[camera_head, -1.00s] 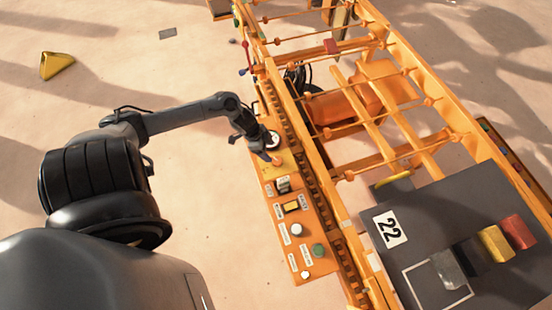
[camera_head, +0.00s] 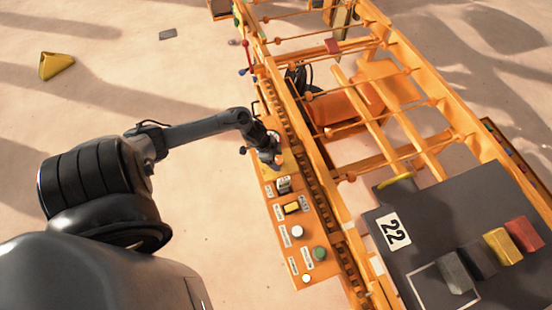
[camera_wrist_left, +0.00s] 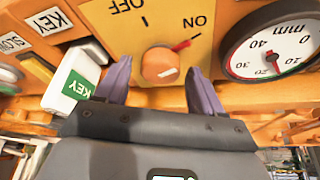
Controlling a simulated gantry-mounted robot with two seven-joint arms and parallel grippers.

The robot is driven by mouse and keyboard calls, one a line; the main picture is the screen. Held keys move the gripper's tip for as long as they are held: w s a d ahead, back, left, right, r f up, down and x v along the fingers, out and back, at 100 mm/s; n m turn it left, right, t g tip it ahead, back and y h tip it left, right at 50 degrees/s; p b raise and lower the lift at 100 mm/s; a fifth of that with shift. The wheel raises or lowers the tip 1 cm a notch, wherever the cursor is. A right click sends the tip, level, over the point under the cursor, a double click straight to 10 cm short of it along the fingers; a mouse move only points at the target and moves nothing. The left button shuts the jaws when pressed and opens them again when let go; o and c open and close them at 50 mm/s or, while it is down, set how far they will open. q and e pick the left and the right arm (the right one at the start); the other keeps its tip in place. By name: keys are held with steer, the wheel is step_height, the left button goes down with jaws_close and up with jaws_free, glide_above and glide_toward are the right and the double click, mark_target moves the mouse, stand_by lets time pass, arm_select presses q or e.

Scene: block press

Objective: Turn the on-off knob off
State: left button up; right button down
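The on-off knob (camera_wrist_left: 160,66) is an orange round knob on a yellow plate (camera_wrist_left: 148,30) marked OFF and ON. Its red pointer is turned toward ON in the left wrist view. My left gripper (camera_wrist_left: 160,80) is open, with one purple finger on each side of the knob and a visible gap to it. In the head view my left gripper (camera_head: 270,158) is over the upper part of the orange control panel (camera_head: 269,191) and hides most of the knob. My right gripper is not in view.
A round mm gauge (camera_wrist_left: 275,45) is right of the knob, and a white-and-green KEY tag (camera_wrist_left: 75,83) is at the left finger. The panel carries a yellow switch (camera_head: 291,208), a white button (camera_head: 297,231) and a green button (camera_head: 319,253). The orange frame (camera_head: 307,165) runs alongside.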

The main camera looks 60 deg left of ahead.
arm_select(q)
steer(key=c, duration=0.9)
steer(key=shift+s+r+n+p, duration=0.1)
steer(key=shift+r+n+p, duration=0.15)
steer(key=shift+p, duration=0.4)
steer(key=n+y+p, duration=0.1)
steer(key=n+p, duration=0.1)
steer(key=p, duration=0.1)
steer(key=n+y+p, duration=0.1)
steer(key=n+p, duration=0.2)
steer(key=p, duration=0.1)
steer(key=n+y+p, duration=0.1)
steer(key=n+p, duration=0.2)
steer(key=shift+d+t+p, duration=0.3)
steer(key=shift+d, duration=0.05)
steer(key=n+y+p, duration=0.1)
steer(key=n, duration=0.1)
steer(key=shift+f+n+p, duration=0.1)
steer(key=shift+n+p, duration=0.25)
steer(key=shift+f+n+g+y+p, duration=0.1)
steer(key=shift+n+g+y+p, duration=0.4)
steer(key=shift+n, duration=0.9)
steer(key=o, duration=1)
